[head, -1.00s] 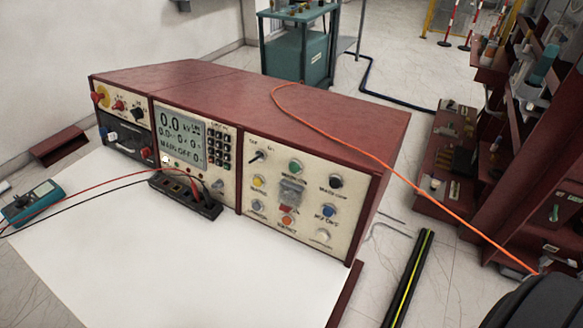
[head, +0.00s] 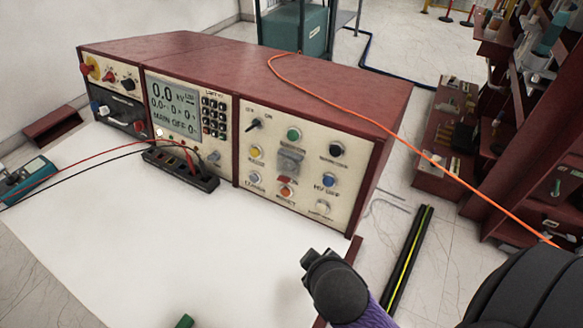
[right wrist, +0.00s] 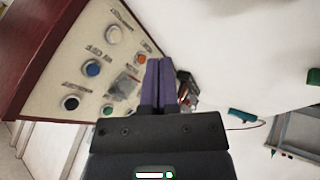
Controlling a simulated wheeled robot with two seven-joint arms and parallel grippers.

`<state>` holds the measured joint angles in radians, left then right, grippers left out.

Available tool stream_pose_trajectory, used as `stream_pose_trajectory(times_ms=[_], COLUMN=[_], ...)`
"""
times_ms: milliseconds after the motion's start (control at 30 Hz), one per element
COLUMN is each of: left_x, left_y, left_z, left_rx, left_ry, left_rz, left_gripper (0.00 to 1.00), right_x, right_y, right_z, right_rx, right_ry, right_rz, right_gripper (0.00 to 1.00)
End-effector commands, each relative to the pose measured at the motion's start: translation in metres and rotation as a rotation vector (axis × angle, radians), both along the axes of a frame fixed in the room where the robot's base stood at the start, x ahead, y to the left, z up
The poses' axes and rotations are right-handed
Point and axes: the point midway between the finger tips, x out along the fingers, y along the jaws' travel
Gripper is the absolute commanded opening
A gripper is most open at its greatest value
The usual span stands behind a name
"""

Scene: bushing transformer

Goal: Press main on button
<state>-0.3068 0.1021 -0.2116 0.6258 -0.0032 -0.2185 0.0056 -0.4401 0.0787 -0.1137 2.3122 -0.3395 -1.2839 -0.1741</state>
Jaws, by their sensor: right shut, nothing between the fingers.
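The red-cased console's right panel (head: 265,195) carries several round buttons. A green button (head: 294,134) sits at its top middle, with a black button (head: 336,149) to its right; their labels are too small to read surely. In the right wrist view the green button (right wrist: 107,109) is left of my fingers. The display (head: 173,107) reads 0.0 kV and MAIN OFF. My right gripper (right wrist: 159,62) has its purple fingers shut and empty, pointing towards the panel; I cannot tell contact. In the head view a dark part of mine stands in front of the panel. My left gripper is out of view.
A grey guarded switch (head: 290,160), a yellow button (head: 256,152), a blue button (head: 329,180) and an orange button (head: 287,192) surround the panel's middle. An orange cable (head: 400,140) crosses the console. A black terminal block (head: 180,170) stands before it. The white tabletop (head: 130,250) is mostly clear.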

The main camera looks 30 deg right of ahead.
Motion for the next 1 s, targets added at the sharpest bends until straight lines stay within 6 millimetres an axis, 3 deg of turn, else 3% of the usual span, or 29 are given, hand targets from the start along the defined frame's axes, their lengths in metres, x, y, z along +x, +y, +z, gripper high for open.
stream_pose_trajectory(times_ms=[233,400,500,700,1000], left_x=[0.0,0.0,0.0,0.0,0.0], left_y=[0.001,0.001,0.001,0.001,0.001], left_z=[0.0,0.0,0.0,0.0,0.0], left_rx=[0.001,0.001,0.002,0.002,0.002], left_ry=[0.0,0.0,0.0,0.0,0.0], left_rz=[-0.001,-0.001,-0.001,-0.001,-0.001], left_gripper=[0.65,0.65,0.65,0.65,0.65], right_x=[0.084,0.134,0.154,0.172,0.173], right_y=[-0.027,-0.017,-0.004,0.014,0.015], right_z=[0.043,0.081,0.096,0.109,0.109], right_rx=[-0.535,-0.96,-1.157,-1.352,-1.366], right_ry=[-0.257,-0.361,-0.391,-0.41,-0.41], right_rz=[0.212,0.422,0.534,0.654,0.664], right_gripper=[0.0,0.0,0.0,0.0,0.0])
